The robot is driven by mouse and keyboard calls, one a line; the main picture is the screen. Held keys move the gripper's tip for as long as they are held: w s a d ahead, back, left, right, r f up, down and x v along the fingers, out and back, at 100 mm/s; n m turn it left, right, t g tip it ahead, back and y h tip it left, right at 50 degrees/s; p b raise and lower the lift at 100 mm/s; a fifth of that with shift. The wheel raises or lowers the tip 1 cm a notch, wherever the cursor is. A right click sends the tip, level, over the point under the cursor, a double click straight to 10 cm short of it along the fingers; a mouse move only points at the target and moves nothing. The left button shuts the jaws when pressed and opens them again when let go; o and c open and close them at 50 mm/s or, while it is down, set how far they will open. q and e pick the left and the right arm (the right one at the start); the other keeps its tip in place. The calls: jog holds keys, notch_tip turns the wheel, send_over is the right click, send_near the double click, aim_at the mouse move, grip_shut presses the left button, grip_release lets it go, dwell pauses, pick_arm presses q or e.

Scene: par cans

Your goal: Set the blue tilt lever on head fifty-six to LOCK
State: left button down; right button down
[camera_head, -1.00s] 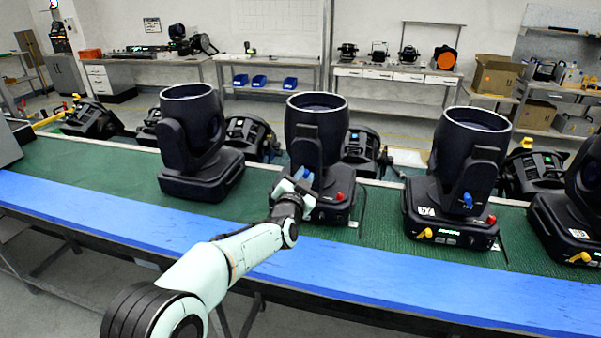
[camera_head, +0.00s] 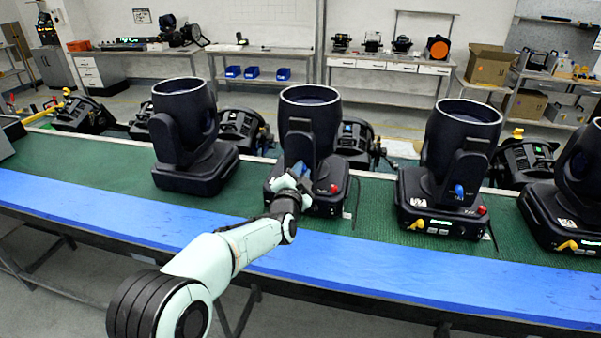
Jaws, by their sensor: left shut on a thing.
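Several black moving heads stand on the green bench top. My left gripper (camera_head: 292,181) is at the front of the middle head (camera_head: 310,125), near its yoke arm. It is shut on the blue tilt lever (camera_head: 300,170), which is mostly hidden by the gripper. A red knob (camera_head: 334,188) shows on the base just right of the gripper. The label and the lever's mark are too small or covered, so I cannot read the head's number or the lever's position. My right gripper is not in view.
A similar head (camera_head: 458,150) to the right has its own blue lever (camera_head: 459,190), red knob and yellow handle. Another head (camera_head: 188,135) stands to the left. A blue strip (camera_head: 420,275) runs along the bench front and is clear.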

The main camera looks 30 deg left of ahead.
pick_arm(q)
jog(key=c, duration=1.1)
grip_release()
jog(key=shift+o, duration=0.2)
jog(key=shift+s, duration=0.1)
jog(key=b+v, duration=0.1)
jog(key=v, duration=1.2)
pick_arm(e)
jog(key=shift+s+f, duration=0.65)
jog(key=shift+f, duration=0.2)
pick_arm(q)
jog(key=shift+s+f, duration=0.15)
